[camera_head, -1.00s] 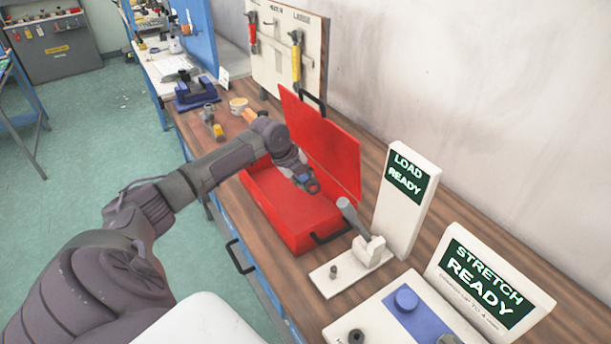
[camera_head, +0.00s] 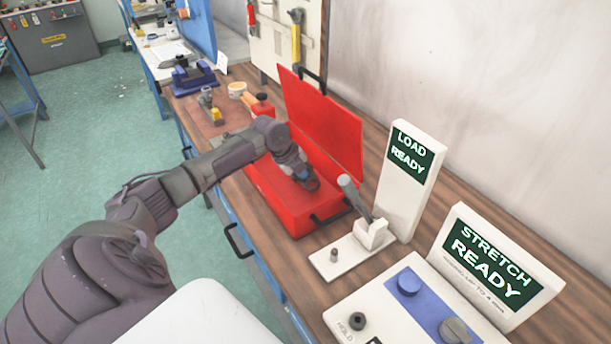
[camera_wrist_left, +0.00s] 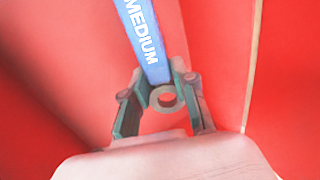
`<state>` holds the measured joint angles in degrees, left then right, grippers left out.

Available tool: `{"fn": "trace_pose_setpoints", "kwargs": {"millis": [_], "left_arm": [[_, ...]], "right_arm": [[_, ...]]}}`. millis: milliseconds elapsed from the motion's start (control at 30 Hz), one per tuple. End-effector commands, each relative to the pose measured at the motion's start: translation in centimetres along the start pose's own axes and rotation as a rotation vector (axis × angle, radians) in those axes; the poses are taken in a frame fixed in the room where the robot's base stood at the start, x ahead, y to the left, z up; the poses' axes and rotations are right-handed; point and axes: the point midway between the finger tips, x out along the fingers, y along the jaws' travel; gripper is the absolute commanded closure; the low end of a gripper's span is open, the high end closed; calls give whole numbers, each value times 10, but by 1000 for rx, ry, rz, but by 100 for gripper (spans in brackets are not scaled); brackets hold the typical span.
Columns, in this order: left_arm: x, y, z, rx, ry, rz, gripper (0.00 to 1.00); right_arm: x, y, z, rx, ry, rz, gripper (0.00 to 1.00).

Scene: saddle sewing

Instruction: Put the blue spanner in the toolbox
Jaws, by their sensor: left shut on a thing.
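The red toolbox (camera_head: 275,205) stands open on the wooden bench, its lid (camera_head: 325,125) raised at the back. My left gripper (camera_head: 310,184) is inside the outline of the toolbox, low over its right part. In the left wrist view my left gripper (camera_wrist_left: 162,98) is shut on the blue spanner (camera_wrist_left: 143,35) near its grey ring end. The spanner's blue shaft reads "MEDIUM" and points away between red toolbox surfaces. Its far end is out of the frame. I cannot tell whether the spanner touches the toolbox floor. My right gripper is not in view.
A white lever fixture (camera_head: 350,250) and a "LOAD READY" sign (camera_head: 410,170) stand right of the toolbox. A "STRETCH READY" panel (camera_head: 490,262) is at the front right. A blue vise (camera_head: 192,78) and a pegboard (camera_head: 275,40) are behind.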

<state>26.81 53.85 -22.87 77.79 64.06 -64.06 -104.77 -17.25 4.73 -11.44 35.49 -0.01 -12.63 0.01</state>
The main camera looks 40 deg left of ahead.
Motion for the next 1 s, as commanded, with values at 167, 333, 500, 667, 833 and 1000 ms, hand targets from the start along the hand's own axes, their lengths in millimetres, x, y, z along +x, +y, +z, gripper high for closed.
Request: {"fn": "trace_pose_setpoints", "kwargs": {"millis": [167,333,500,667,833,1000], "left_arm": [[0,0,0,0,0,-2,98],[4,1,0,0,0,-1,98],[7,4,0,0,0,-1,98],[11,5,0,0,0,-1,98],[15,7,0,0,0,-1,98],[18,9,0,0,0,-1,98]], "right_arm": [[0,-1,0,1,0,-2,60],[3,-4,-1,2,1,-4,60],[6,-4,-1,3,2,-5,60],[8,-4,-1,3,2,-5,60],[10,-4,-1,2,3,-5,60],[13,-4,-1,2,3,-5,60]]}}
